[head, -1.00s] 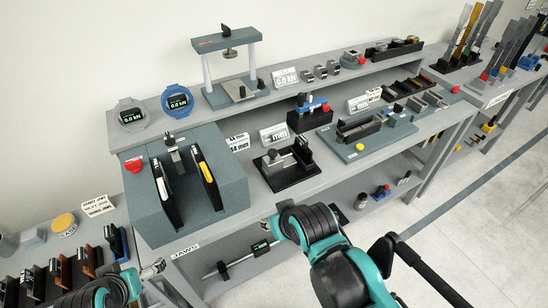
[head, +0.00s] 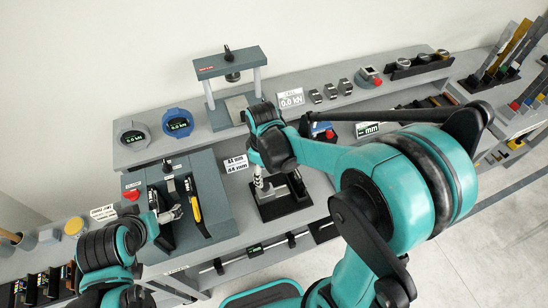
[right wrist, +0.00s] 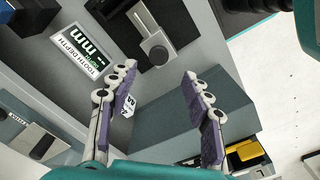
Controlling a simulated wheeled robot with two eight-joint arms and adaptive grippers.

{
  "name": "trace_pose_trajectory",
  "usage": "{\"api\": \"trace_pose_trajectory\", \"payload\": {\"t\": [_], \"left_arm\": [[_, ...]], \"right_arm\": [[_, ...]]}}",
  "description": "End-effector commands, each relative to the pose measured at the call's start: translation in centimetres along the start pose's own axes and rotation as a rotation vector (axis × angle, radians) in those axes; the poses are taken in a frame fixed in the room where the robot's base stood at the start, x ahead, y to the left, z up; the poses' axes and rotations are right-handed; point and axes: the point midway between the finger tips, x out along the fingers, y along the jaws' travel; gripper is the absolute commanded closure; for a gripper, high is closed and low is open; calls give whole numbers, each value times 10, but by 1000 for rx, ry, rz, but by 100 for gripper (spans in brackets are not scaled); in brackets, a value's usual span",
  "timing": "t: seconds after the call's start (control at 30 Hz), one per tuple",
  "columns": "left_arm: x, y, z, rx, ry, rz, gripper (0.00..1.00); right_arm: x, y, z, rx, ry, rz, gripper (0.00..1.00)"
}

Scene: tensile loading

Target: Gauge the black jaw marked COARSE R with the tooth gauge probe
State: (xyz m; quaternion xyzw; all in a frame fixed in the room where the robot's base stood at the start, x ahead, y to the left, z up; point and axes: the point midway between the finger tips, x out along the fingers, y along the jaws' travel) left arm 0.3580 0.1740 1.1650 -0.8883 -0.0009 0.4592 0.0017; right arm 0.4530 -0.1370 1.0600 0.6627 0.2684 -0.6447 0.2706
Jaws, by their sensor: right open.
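Two black jaws stand in the grey-green block (head: 218,190) at left, one with a white strip (head: 162,236) and one with a yellow strip (head: 195,208). Their markings are not legible. My left gripper (head: 174,212) is beside the white-striped jaw; its finger opening and any contact are unclear. A black-based device (head: 290,205) with a grey part lies below my right gripper (head: 262,188); it also shows in the right wrist view (right wrist: 155,50), near a TOOTH DEPTH mm display (right wrist: 85,50). My right gripper (right wrist: 157,75) is open and empty. I cannot identify the probe with certainty.
A press frame (head: 230,65) and round gauges (head: 178,123) stand at the back of the bench. Several more jaws (head: 40,285) sit at lower left. My right arm hides the right part of the bench.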

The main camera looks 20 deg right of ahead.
Motion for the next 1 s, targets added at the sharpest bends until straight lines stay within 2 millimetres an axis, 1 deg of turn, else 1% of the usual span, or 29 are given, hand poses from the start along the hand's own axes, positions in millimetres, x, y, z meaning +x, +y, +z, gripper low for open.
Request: {"api": "trace_pose_trajectory", "payload": {"t": [0.03, 0.17, 0.27, 0.5, 0.6, 0.77, 1.0], "left_arm": [[-6, 0, -4, 0, 0, 0, 0], [-5, 0, -3, 0, 0, 0, 0], [-2, 0, 0, 0, 0, 0, 0], [6, 0, 5, 0, 0, 0, 0], [8, 0, 6, 0, 0, 0, 0], [9, 0, 7, 0, 0, 0, 0], [9, 0, 7, 0, 0, 0, 0]], "right_arm": [[-2, 0, -2, -18, -11, -10, 50], [7, 0, -4, -40, -24, -20, 50], [21, 0, -4, -41, -24, -21, 50], [61, -1, -3, -39, -23, -19, 50], [73, -1, -2, -38, -23, -19, 50], [81, -1, -2, -38, -23, -19, 50], [81, -1, -2, -38, -23, -19, 50]]}}
